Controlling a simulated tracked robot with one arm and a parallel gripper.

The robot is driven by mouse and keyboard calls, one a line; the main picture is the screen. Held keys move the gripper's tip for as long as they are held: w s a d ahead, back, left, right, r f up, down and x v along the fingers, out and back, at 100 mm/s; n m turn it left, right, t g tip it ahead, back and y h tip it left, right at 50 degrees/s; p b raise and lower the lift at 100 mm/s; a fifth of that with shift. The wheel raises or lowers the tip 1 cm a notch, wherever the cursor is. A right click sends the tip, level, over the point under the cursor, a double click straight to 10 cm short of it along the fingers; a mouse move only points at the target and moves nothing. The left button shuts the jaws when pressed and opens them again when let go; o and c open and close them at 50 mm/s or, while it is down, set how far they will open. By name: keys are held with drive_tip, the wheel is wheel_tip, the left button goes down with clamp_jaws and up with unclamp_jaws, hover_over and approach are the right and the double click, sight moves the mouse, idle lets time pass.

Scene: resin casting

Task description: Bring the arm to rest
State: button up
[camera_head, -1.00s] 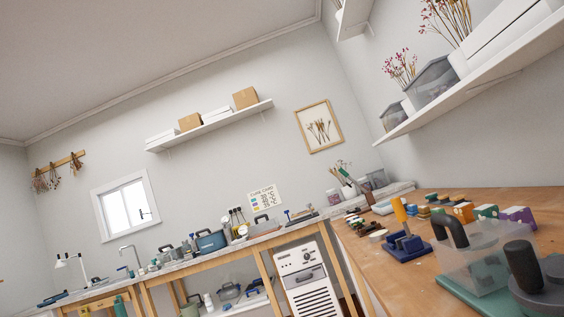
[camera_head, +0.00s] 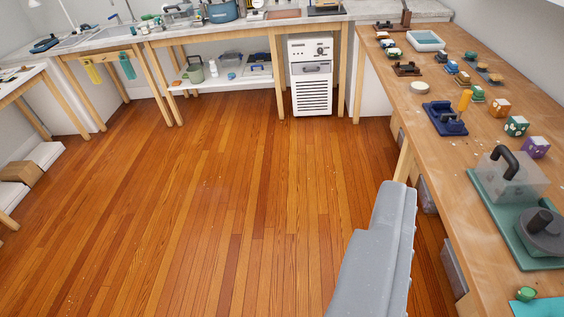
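A smooth grey part of my own body (camera_head: 375,255) rises from the bottom edge, right of centre, over the wooden floor. It stands just left of the long workbench (camera_head: 480,215). I can make out no gripper fingers in this view, and I see nothing held.
The workbench on the right carries a clear box with a black handle (camera_head: 512,177), a teal mat (camera_head: 485,190), a blue stand (camera_head: 444,119) and small coloured blocks. A white cabinet (camera_head: 311,75) and benches line the back. The wooden floor (camera_head: 220,200) is clear in the middle.

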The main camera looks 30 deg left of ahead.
wheel_tip(320, 180, up, 6)
drive_tip(key=p, duration=0.6)
drive_tip(key=shift+r, duration=0.2)
